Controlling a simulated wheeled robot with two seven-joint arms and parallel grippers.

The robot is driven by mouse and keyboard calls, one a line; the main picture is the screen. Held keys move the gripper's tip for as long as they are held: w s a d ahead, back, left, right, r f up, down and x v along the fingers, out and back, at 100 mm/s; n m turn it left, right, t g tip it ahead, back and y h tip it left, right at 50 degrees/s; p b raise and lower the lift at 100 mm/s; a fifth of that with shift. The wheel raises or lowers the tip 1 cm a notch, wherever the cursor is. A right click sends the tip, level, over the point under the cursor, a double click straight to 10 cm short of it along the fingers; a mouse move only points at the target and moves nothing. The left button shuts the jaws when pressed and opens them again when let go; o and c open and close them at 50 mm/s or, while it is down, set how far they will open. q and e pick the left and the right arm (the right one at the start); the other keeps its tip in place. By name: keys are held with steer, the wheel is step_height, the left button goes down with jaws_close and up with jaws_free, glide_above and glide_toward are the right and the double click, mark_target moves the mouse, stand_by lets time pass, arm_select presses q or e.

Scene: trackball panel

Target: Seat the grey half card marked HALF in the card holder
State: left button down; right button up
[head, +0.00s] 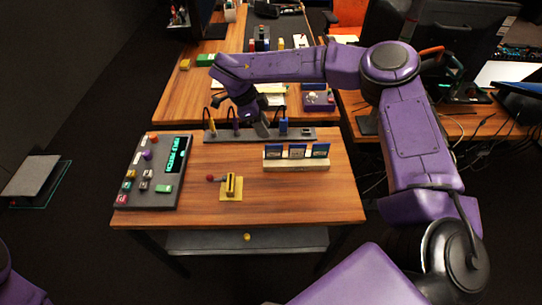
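My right gripper (256,122) hangs over the back of the desk, at the dark rail. A small grey flat piece (263,129) shows slanted at its fingertips. It may be the grey half card, but I can read no marking, and I cannot tell whether the fingers are shut on it. My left gripper is not in view.
The dark rail (222,135) carries cables and a blue plug (283,127). A dark panel (155,171) with buttons and a green display lies left. A yellow lever block (231,187) stands mid-desk. The wooden desk's front right (315,198) is clear.

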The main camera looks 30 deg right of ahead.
mark_target(274, 147)
steer(key=x, duration=0.3)
steer(key=p+x, duration=0.1)
steer(key=x, duration=0.2)
steer(key=p+x, duration=0.1)
steer(key=x, duration=0.2)
steer(key=shift+a+f, duration=0.2)
steer(key=shift+f, duration=0.05)
steer(key=shift+s+d+f, duration=0.1)
steer(key=shift+d+f, duration=0.05)
steer(key=shift+f, duration=0.15)
jaws_close()
